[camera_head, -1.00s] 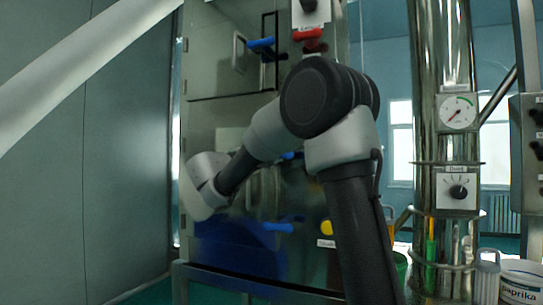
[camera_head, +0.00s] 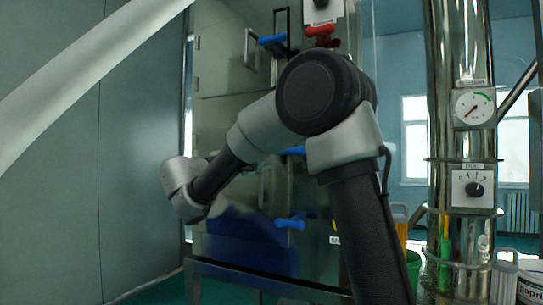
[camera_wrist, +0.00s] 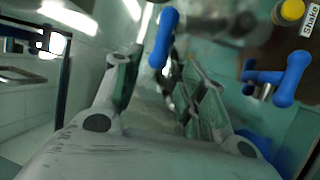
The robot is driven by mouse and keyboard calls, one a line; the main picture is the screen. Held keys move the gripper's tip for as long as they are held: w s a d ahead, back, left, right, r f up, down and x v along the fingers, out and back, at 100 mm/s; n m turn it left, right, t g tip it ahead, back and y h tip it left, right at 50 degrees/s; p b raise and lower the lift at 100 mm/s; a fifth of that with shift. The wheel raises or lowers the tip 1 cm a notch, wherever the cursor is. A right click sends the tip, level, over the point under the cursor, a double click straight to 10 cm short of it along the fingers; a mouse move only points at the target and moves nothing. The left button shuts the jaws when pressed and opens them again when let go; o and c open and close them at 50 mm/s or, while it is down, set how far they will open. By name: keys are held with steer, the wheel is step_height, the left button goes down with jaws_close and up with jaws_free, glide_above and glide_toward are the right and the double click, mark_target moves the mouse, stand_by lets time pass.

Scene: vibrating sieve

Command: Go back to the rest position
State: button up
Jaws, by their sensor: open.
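My gripper (camera_wrist: 162,72) is open and empty in the wrist view, its two fingers spread apart. Blue handles of the metal cabinet show beyond and beside the fingers, one blue handle (camera_wrist: 163,38) at the top middle and another blue handle (camera_wrist: 290,78) at the right. In the head view my arm is bent, its wrist low at the left in front of the steel cabinet (camera_head: 222,60). The gripper's fingers cannot be made out there.
A yellow button (camera_wrist: 292,10) sits by a "Shake" label. A steel column (camera_head: 452,130) with a gauge and a dial stands at the right, with containers near its foot. A plain wall (camera_head: 130,150) stands left.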

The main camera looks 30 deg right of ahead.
steer(key=shift+s+a+f, duration=0.15)
steer(key=shift+s+a, duration=0.05)
steer(key=shift+a, duration=0.5)
